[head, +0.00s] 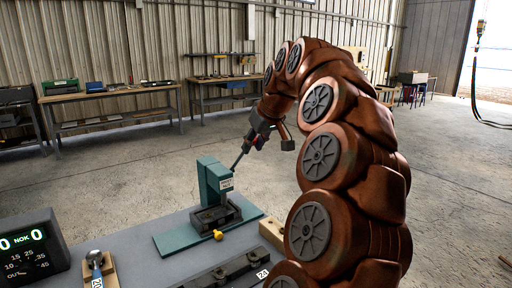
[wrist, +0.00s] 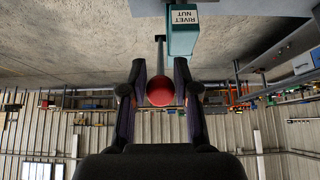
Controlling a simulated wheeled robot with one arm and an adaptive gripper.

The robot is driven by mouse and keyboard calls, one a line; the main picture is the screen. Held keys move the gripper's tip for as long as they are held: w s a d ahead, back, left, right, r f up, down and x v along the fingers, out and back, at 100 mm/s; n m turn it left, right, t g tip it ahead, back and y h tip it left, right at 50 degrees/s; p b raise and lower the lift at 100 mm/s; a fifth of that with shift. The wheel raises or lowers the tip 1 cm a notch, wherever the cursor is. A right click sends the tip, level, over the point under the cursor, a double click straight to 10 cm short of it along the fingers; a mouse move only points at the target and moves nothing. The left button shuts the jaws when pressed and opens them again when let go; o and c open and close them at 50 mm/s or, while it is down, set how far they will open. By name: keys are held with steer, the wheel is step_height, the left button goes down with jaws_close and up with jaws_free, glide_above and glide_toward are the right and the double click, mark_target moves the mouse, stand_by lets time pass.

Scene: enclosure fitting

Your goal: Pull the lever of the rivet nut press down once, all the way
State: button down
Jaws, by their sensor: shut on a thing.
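The rivet nut press (head: 213,184) is a teal column on a teal base plate on the grey bench. Its label shows upside down on the press head (wrist: 183,32) in the wrist view. The dark lever (head: 239,158) slants up and to the right from the press. Its red ball knob (wrist: 160,91) sits between the two fingers of my gripper (wrist: 160,78), which are shut on it. In the head view my gripper (head: 254,138) is at the raised upper end of the lever, and the knob is largely hidden there.
A display box (head: 28,248) reading zeros and NOK stands at the bench's left. A tool on a wooden block (head: 97,268), a dark rail (head: 228,272), a small yellow piece (head: 218,235) and a wooden block (head: 272,232) lie around the press. Open floor lies behind the bench.

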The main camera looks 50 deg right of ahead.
steer(key=shift+w+d+r+p, duration=0.15)
steer(key=shift+w+r+p, duration=0.15)
steer(key=shift+r, duration=0.3)
steer(key=shift+w+d+r+p, duration=0.15)
steer(key=shift+w+r+p, duration=0.15)
steer(key=shift+r, duration=0.25)
steer(key=shift+w+d+r+p, duration=0.25)
steer(key=shift+w+r+p, duration=0.45)
steer(key=shift+w, duration=0.15)
steer(key=shift+w+d+r+p, duration=0.25)
steer(key=shift+w+r+p, duration=0.45)
steer(key=shift+w, duration=0.1)
steer(key=w+d+r+p, duration=0.2)
steer(key=w+p, duration=0.2)
steer(key=w, duration=0.2)
steer(key=shift+w+r, duration=0.15)
steer(key=shift+r, duration=0.05)
steer(key=c, duration=0.7)
jaws_free()
steer(key=shift+f, duration=0.2)
steer(key=shift+r, duration=0.1)
steer(key=p+v, duration=0.2)
steer(key=v, duration=0.6)
